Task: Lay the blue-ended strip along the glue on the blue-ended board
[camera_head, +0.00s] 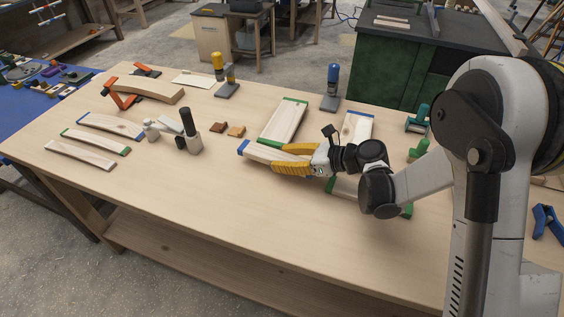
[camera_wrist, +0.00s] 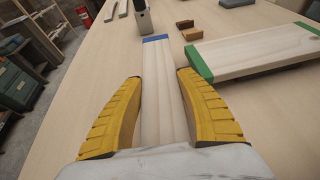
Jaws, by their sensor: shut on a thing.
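My gripper (camera_head: 295,159), with yellow fingers, is shut on a pale wooden strip with a blue end (camera_head: 258,152). In the wrist view the strip (camera_wrist: 160,75) runs between the fingers (camera_wrist: 158,76), its blue end pointing away from me. Whether it touches the table is unclear. A pale board with a blue far end (camera_head: 357,126) lies behind and to the right of my gripper; its near part is hidden by my arm. I cannot make out glue on it.
A green-ended board (camera_head: 284,120) lies just behind the held strip. A green-ended piece (camera_head: 345,188) lies partly under my arm. Blue clamp (camera_head: 332,85), teal clamp (camera_head: 418,120) and green clamp (camera_head: 418,151) stand nearby. Several strips (camera_head: 110,125) lie left. The front tabletop (camera_head: 220,205) is clear.

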